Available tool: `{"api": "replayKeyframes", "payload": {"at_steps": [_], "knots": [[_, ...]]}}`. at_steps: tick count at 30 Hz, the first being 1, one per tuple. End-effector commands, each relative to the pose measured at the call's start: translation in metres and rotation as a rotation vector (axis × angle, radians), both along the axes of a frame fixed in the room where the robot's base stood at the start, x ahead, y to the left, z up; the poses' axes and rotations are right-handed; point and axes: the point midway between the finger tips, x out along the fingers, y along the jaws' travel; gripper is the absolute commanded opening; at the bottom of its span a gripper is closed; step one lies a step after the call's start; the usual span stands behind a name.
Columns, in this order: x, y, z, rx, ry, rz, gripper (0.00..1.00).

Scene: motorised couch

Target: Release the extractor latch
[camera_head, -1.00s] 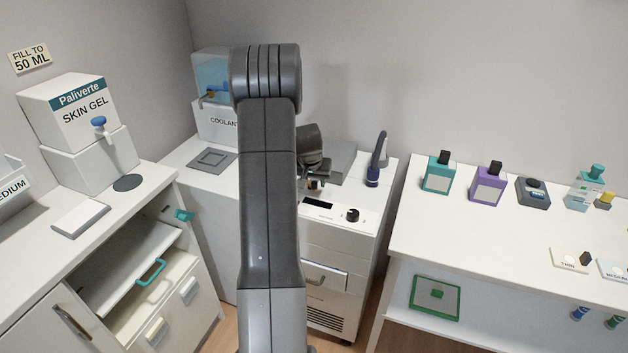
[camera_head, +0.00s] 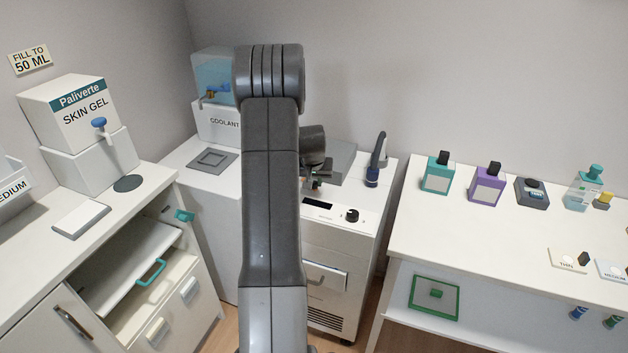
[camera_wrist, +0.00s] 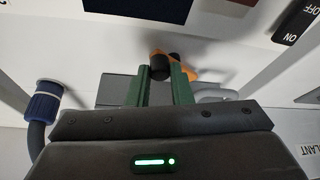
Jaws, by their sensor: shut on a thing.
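In the wrist view, an orange lever (camera_wrist: 184,66) with a black rounded knob (camera_wrist: 160,67) is at the upper middle; I take it for the extractor latch, though no label shows on it. My gripper (camera_wrist: 161,78) has two green fingers, one on each side of the black knob, and is shut on it. In the head view my gripper is small and mostly hidden behind my arm, above the white cabinet (camera_head: 336,235). The lever cannot be made out there.
A blue-collared hose nozzle (camera_head: 373,174) stands at the cabinet's right; its blue collar shows in the wrist view (camera_wrist: 44,103). A black dial (camera_head: 352,215) is on the cabinet's front edge. The coolant box (camera_head: 216,122) is behind left. Bottles stand on the right table (camera_head: 450,235).

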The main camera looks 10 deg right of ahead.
Motion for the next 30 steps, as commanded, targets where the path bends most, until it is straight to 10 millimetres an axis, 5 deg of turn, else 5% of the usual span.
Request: {"api": "replayKeyframes", "payload": {"at_steps": [6, 7, 10, 22, 30], "knots": [[0.000, 0.000, 0.000, -0.001, -0.001, 0.001, 0.00], [0.000, 0.000, 0.000, -0.001, -0.001, 0.001, 0.23], [0.000, 0.000, 0.000, -0.001, -0.001, 0.001, 0.41], [-0.002, 0.001, 0.006, -0.001, -0.003, 0.000, 0.41], [-0.018, 0.006, 0.048, -0.001, -0.005, 0.000, 0.41]]}}
